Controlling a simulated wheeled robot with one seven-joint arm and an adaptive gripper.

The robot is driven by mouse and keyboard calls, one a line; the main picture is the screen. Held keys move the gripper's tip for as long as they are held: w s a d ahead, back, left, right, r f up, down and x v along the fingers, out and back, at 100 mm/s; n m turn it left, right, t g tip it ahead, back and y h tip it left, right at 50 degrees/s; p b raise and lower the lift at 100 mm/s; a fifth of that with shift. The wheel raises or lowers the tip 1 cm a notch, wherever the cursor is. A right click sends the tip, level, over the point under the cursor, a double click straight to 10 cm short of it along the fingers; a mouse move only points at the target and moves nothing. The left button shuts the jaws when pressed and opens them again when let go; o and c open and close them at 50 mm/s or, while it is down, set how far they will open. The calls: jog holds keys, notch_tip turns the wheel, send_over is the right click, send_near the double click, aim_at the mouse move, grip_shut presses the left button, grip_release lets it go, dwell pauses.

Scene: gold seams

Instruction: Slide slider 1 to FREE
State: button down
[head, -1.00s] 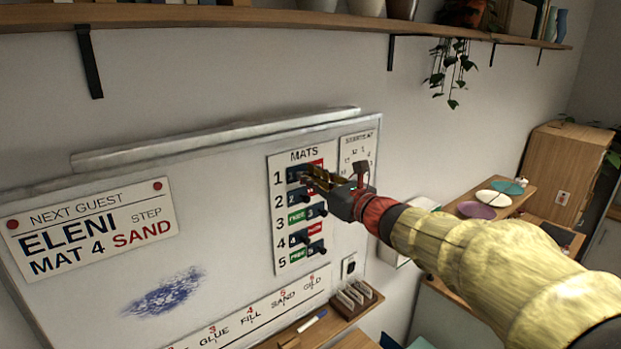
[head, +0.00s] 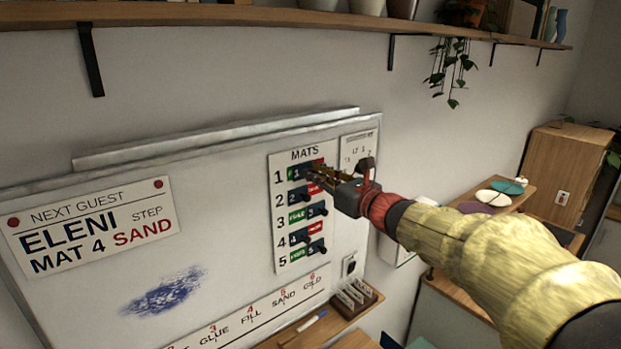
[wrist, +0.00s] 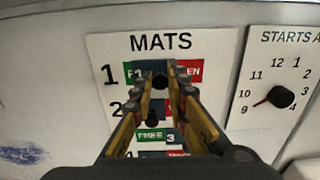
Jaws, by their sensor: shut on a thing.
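The MATS panel (head: 284,228) on the whiteboard has several rows, with green FREE fields at left and red fields at right. Slider 1 (wrist: 160,82) is a dark knob in the top row, partly hidden by my fingers. Green shows to its left and red to its right, so it sits between the two ends. It also shows in the head view (head: 301,173). My gripper (wrist: 160,70) is shut on slider 1; in the head view it (head: 314,173) reaches in from the right.
Slider 2 (head: 299,197) and slider 4 (head: 300,237) sit left, slider 3 (head: 317,209) and slider 5 (head: 317,246) right. A dial sheet (wrist: 282,80) is close at right. A card holder (head: 356,299) stands on the ledge below.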

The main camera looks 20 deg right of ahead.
jog(key=d, duration=0.1)
jog(key=w+d, duration=0.1)
jog(key=d, duration=0.2)
jog(key=shift+w+d, duration=0.1)
jog(key=shift+w, duration=0.25)
jog(key=c, duration=1.8)
grip_release()
jog(key=shift+w+d, duration=0.1)
jog(key=shift+d, duration=0.15)
jog(key=shift+o, duration=0.3)
jog(key=shift+a, duration=0.1)
jog(key=v, duration=1.2)
